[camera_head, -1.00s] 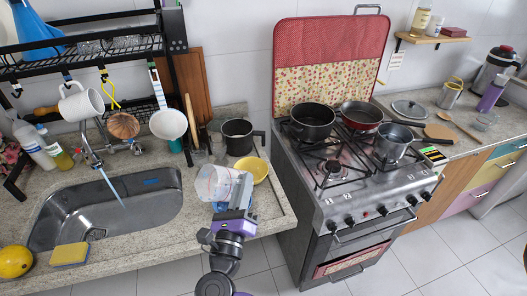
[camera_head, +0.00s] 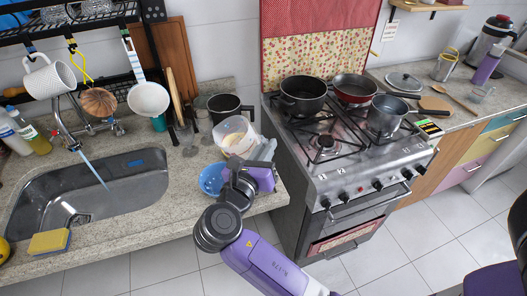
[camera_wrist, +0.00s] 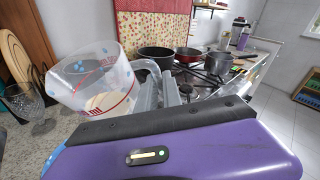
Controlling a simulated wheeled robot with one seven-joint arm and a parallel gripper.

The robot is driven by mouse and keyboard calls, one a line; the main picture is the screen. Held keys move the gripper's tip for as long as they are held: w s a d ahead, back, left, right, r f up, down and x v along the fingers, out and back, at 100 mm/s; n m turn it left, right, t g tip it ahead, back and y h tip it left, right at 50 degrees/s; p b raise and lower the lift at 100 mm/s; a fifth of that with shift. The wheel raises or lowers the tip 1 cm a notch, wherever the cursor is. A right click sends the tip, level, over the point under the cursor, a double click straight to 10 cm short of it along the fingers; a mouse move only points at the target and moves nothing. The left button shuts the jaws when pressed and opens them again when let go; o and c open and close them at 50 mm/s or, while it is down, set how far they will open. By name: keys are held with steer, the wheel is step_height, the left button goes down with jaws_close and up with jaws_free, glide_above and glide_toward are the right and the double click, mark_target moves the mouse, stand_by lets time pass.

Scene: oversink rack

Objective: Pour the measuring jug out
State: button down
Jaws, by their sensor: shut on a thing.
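The clear measuring jug (camera_head: 232,131) with red markings is held above the counter. It also shows in the wrist view (camera_wrist: 88,75), where it looks tilted and its rim is open to the top. A pale yellowish patch shows through its wall; I cannot tell if it is contents or something behind. My gripper (camera_head: 265,155) is shut on the jug's handle side; its grey fingers (camera_wrist: 158,90) show in the wrist view. A blue bowl (camera_head: 210,180) sits on the counter below and left of the jug, partly hidden by my arm.
The sink (camera_head: 95,195) with tap and sponge (camera_head: 48,242) lies left. A dark pot (camera_head: 229,106) stands behind the jug. The stove (camera_head: 340,150) with several pans is right, across a narrow gap.

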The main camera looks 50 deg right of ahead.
steer(key=shift+d+y, duration=0.1)
steer(key=shift+y, duration=0.2)
steer(key=d+m+y+p, duration=0.1)
steer(key=p, duration=0.2)
steer(key=shift+s+d+f, duration=0.1)
steer(key=shift+s+f, duration=0.05)
steer(key=shift+s, duration=0.25)
steer(key=shift+s+d+f+m+y+p, duration=0.25)
steer(key=shift+d+f+m+y+p, duration=0.2)
steer(key=shift+p, duration=0.35)
steer(key=shift+s+d+f+m+y+p, duration=0.3)
steer(key=shift+d+y+p, duration=0.2)
steer(key=shift+p, duration=0.25)
steer(key=shift+w, duration=0.1)
